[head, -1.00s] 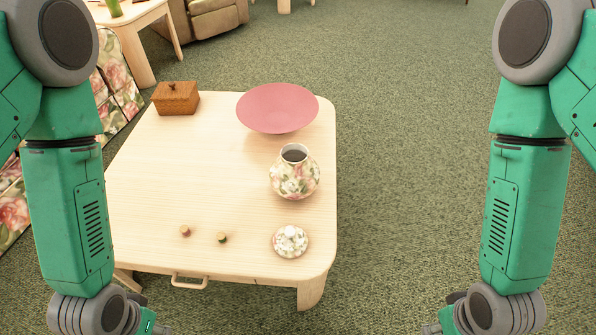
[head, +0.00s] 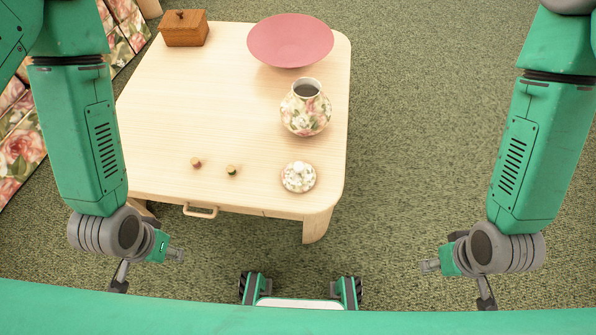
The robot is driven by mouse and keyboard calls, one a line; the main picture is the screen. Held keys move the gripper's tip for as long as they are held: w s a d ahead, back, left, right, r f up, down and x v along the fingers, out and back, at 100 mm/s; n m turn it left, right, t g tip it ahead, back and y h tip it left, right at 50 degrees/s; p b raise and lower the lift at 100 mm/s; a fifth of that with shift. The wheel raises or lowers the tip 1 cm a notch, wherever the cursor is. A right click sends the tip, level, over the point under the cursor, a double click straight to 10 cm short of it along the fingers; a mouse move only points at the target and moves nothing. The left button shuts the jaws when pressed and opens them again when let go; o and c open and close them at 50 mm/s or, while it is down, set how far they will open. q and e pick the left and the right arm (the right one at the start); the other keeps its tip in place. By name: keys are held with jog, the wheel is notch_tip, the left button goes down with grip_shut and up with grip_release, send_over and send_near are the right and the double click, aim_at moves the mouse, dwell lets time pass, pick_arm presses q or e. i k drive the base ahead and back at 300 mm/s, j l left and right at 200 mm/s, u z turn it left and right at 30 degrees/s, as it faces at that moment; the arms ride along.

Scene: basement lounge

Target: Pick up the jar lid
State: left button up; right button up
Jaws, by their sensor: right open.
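The jar lid (head: 298,178) is round, floral and white with a pale knob. It lies on the near right part of the light wooden table (head: 225,120), knob up. The matching floral jar (head: 306,112) stands upright and uncovered behind it, apart from the lid. My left gripper (head: 148,271) is in front of the table's near left corner, empty, its fingers spread. My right gripper (head: 457,284) is open and empty, off the table to the right of the lid and nearer to me. Neither gripper touches the lid.
A pink bowl (head: 290,40) and a wooden box (head: 184,29) stand at the table's far side. Two small stoppers (head: 196,162) (head: 232,170) lie left of the lid. A drawer handle (head: 200,211) juts from the front edge. The carpet (head: 420,140) at right is clear.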

aim_at(297, 176)
jog(key=z, duration=0.4)
jog(key=k+j+z, duration=0.15)
jog(key=j+z, duration=0.25)
jog(key=k+j+z, duration=0.15)
jog(key=z, duration=0.25)
jog(key=k+j+z, duration=0.15)
jog(key=z, duration=0.25)
jog(key=k, duration=0.05)
